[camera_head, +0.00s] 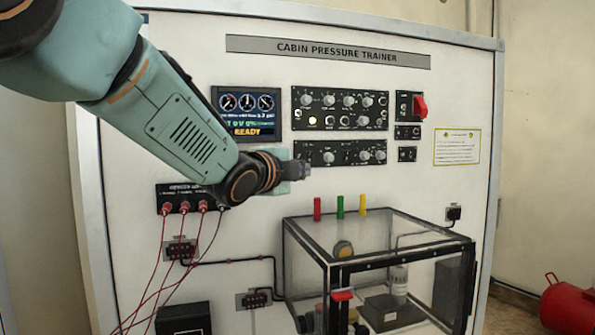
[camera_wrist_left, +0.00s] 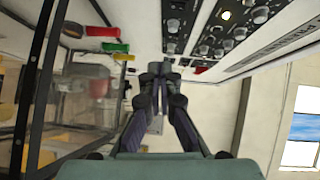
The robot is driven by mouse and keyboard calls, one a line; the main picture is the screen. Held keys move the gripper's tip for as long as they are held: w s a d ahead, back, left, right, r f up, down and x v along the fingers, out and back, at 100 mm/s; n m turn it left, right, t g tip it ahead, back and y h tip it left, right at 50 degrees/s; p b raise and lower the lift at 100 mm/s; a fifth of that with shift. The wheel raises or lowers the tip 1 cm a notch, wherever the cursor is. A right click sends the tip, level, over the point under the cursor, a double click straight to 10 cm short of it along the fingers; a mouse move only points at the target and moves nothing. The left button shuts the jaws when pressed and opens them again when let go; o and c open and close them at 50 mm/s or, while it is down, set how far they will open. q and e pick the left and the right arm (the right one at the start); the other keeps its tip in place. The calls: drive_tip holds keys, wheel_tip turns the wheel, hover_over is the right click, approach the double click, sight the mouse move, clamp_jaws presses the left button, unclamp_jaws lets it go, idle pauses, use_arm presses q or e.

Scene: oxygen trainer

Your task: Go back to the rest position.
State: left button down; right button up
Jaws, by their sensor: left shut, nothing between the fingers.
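My left arm comes in from the upper left in the head view and reaches across the trainer panel (camera_head: 460,110). My left gripper (camera_head: 303,170) is shut and empty. It is in front of the lower row of knobs, above the clear chamber. In the left wrist view the left gripper (camera_wrist_left: 158,70) shows its two fingers together at the centre, with nothing between them. My right gripper is in neither view.
A clear box chamber (camera_head: 385,262) with a black frame stands below the gripper, with red, green and yellow pegs (camera_head: 340,207) behind its top edge. Knob panels (camera_head: 340,108), a display (camera_head: 246,112) and a red switch cover (camera_head: 420,106) are nearby. Red cables (camera_head: 165,250) hang lower left.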

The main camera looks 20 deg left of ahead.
use_arm(q)
drive_tip(key=s+a+f+n+g+y+b, duration=0.15)
drive_tip(key=s+f+n, duration=0.3)
drive_tip(key=f, duration=1.05)
drive_tip(key=s+a+f+n+g+b, duration=0.2)
drive_tip(key=s+f+n+g+b, duration=0.3)
drive_tip(key=f, duration=0.9)
drive_tip(key=s+a+f+n+y+b, duration=0.1)
drive_tip(key=s+f+n, duration=0.45)
drive_tip(key=f, duration=0.95)
drive_tip(key=s+f+n+g+b, duration=0.1)
drive_tip(key=s+f+g+b, duration=0.2)
drive_tip(key=s+f, duration=0.8)
drive_tip(key=s+a+f+n+g+b, duration=0.1)
drive_tip(key=s+f+n+g+b, duration=0.1)
drive_tip(key=s+f, duration=0.9)
drive_tip(key=s+a+f+n+g+y+b, duration=0.1)
drive_tip(key=s+f+g+b, duration=0.4)
drive_tip(key=s+f, duration=0.7)
drive_tip(key=shift+a+n+b, duration=0.25)
drive_tip(key=shift+n+b, duration=0.25)
drive_tip(key=shift+b, duration=0.05)
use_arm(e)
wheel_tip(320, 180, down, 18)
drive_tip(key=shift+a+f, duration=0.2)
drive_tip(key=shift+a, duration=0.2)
